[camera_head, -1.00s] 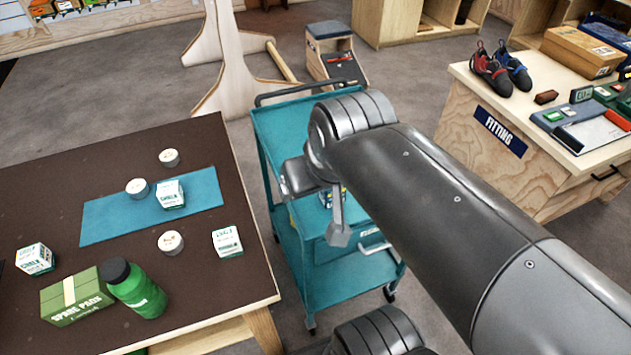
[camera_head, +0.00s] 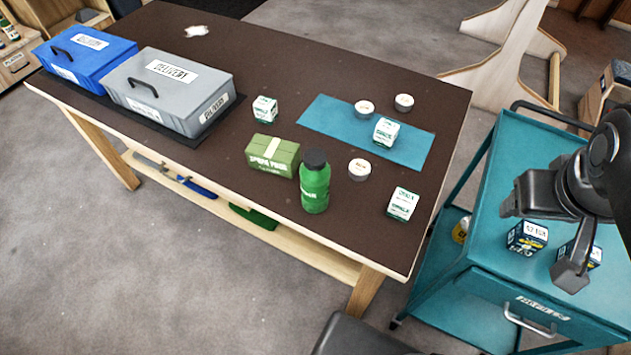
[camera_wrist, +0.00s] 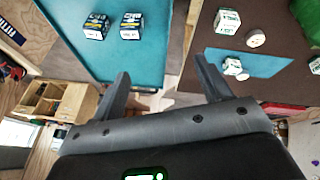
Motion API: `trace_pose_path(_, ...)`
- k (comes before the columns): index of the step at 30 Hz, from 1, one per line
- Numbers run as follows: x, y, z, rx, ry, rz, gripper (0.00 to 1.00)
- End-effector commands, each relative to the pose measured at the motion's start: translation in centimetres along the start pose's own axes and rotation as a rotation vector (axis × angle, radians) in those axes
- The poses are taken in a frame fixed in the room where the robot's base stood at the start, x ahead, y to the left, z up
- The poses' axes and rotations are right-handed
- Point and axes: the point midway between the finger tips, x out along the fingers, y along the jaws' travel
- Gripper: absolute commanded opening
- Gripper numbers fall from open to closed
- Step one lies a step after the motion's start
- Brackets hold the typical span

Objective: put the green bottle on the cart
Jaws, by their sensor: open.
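The green bottle (camera_head: 315,182) with a dark cap stands upright on the dark brown table (camera_head: 330,70), near its front edge, touching or very close to a green spare pads box (camera_head: 272,155). The teal cart (camera_head: 480,295) stands to the right of the table, with two small dark-blue and white boxes on its top. My gripper (camera_head: 545,235) is over the cart at the right of the head view, empty and apart from the bottle. In the wrist view its two fingers (camera_wrist: 162,85) are spread with nothing between them.
A grey delivery case (camera_head: 170,90) and a blue case (camera_head: 85,55) sit at the table's left. A wooden stand (camera_head: 505,50) is behind the cart.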

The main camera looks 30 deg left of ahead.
Motion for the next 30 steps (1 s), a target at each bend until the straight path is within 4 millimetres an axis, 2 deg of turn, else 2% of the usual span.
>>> trace_pose_path(8,2.2,-1.9,-1.4,-0.541,-0.121,0.146,0.7)
trace_pose_path(17,3.0,-5.5,-5.0,-1.157,-0.191,0.387,0.7)
trace_pose_path(23,2.4,-9.8,-7.9,-1.546,-0.192,0.6,0.7)
trace_pose_path(26,1.7,-12.7,-9.2,-1.729,-0.179,0.725,0.7)
trace_pose_path(30,0.2,-17.5,-10.6,-1.965,-0.142,0.926,0.7)
